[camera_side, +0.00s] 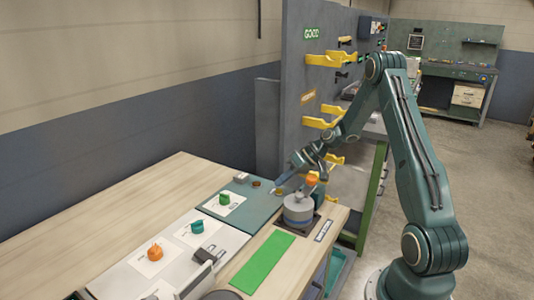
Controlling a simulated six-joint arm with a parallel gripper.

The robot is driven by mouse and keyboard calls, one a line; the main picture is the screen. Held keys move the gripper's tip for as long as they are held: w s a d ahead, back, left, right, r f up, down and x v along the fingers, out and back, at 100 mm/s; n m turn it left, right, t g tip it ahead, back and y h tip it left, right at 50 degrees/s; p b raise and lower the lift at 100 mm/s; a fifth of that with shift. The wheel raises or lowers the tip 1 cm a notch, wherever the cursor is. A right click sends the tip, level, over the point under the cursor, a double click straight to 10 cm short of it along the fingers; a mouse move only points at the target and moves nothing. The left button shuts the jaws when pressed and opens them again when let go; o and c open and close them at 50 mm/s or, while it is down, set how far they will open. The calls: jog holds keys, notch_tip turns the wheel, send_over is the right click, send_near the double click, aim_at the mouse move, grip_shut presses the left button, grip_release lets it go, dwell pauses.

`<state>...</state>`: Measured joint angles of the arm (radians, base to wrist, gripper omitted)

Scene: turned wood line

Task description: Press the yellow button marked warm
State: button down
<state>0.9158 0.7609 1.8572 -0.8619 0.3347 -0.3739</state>
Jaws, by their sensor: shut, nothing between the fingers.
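My gripper (279,188) is shut and empty, pointing down and left with its tips low over the back right part of a teal panel (262,209). A small brownish round piece (255,183) sits on the panel just left of the tips. It may be a button, but it is too small to read a mark or be sure of its colour. No button clearly marked warm can be made out. I cannot tell whether the tips touch the panel, and they may hide something beneath them.
A grey round device (298,208) stands close to the right of my gripper, with an orange piece (312,180) above it. Green (225,198), teal (197,227) and orange (155,252) knobs stand on white cards. A green mat (262,262) lies in front. The wooden tabletop (110,205) is clear at left.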

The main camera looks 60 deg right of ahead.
aim_at(282, 191)
jog(key=shift+f, duration=0.85)
dwell(1.8)
jog(key=shift+r, duration=0.85)
jog(key=shift+r, duration=2.45)
jog(key=shift+a+r, duration=0.1)
jog(key=shift+r, duration=0.05)
